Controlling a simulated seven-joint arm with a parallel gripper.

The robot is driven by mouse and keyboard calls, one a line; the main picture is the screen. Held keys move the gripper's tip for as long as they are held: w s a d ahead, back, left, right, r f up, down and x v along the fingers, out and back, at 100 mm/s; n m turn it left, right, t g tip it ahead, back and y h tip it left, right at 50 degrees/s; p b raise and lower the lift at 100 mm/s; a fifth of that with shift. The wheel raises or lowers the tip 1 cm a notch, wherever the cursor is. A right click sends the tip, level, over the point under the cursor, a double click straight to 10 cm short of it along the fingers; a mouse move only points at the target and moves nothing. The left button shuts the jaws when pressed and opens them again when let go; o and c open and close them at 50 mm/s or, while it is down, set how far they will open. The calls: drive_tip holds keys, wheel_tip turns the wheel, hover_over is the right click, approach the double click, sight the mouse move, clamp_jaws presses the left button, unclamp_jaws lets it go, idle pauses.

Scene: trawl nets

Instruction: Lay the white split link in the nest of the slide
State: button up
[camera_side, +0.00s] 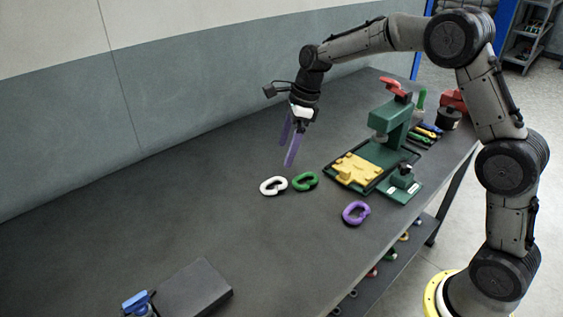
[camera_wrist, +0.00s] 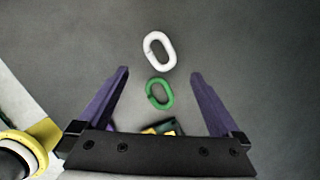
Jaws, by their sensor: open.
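The white split link (camera_side: 273,186) lies flat on the dark table, left of the green link (camera_side: 305,181). In the wrist view the white link (camera_wrist: 158,51) is beyond the fingertips, with the green link (camera_wrist: 159,94) between the purple fingers. My gripper (camera_side: 288,158) is open and empty, in the air above the table near these links. The yellow slide (camera_side: 357,169) sits on the green press's base, right of the links. Its nest is too small to make out clearly. In the wrist view the slide is mostly hidden behind my gripper.
A purple link (camera_side: 356,212) lies in front of the slide. The green press (camera_side: 391,120) with a red handle stands behind it. A dark block (camera_side: 195,288) and a blue object (camera_side: 137,303) are at the front left.

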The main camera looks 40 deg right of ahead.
drive_tip(key=s+r+n+t+h, duration=0.1)
drive_tip(key=s+r+n, duration=0.55)
drive_tip(key=s, duration=0.25)
drive_tip(key=s+r+n+t, duration=0.1)
drive_tip(key=s+r+n, duration=0.4)
drive_tip(key=s+n, duration=0.3)
drive_tip(key=s+f+n+t, duration=0.1)
drive_tip(key=s+f+n, duration=0.1)
drive_tip(key=s+n, duration=0.3)
drive_tip(key=s+d+f+n+h, duration=0.1)
drive_tip(key=s+n, duration=0.4)
drive_tip(key=s, duration=0.6)
drive_tip(key=shift+s+f+t+h, duration=0.2)
drive_tip(key=shift+f+t+h, duration=0.1)
drive_tip(key=shift+f+t, duration=0.1)
drive_tip(key=shift+d+n, duration=0.1)
drive_tip(key=shift+n, duration=0.15)
